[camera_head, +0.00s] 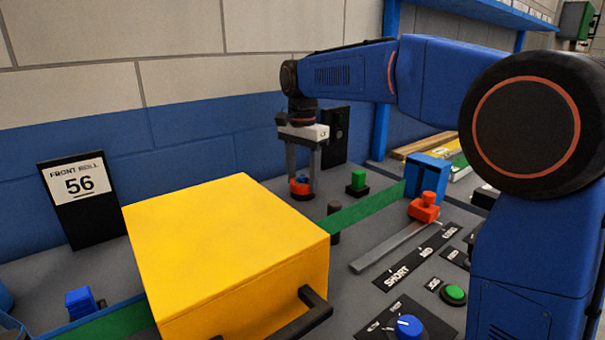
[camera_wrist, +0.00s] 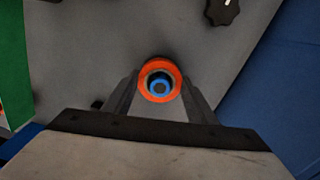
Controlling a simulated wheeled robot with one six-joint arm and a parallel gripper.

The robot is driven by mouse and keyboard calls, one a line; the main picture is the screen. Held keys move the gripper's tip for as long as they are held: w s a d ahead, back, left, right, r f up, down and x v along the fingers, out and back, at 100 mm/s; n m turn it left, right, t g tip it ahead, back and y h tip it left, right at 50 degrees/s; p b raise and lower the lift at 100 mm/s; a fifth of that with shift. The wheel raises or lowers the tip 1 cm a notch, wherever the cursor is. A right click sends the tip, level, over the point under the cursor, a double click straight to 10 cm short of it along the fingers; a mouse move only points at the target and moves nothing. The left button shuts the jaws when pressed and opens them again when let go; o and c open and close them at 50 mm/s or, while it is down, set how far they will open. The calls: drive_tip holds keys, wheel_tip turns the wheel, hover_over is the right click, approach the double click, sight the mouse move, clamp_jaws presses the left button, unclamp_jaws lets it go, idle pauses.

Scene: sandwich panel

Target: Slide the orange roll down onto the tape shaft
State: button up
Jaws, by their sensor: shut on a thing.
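The orange roll (camera_head: 301,189) is between the two grey fingers of my gripper (camera_head: 302,182), which are shut on it. In the wrist view the roll is an orange ring (camera_wrist: 160,65) with a pale inner rim, seen from above. A blue round piece with a dark centre, apparently the tape shaft (camera_wrist: 159,87), shows inside the ring's hole, slightly toward the gripper side. In the head view a bit of blue (camera_head: 302,178) shows just above the orange. The roll is low, close above or on a dark base. I cannot tell whether it touches the base.
A big yellow box (camera_head: 225,250) with a black handle stands in front. A green button block (camera_head: 357,182) is right of the gripper, and a black panel (camera_head: 336,135) stands behind. A green belt (camera_head: 370,207), a red-knobbed slider (camera_head: 424,207) and a blue dial (camera_head: 408,326) lie further right.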

drive_tip(key=shift+f, duration=0.4)
drive_tip(key=o, duration=1.2)
drive_tip(key=shift+r, duration=4.8)
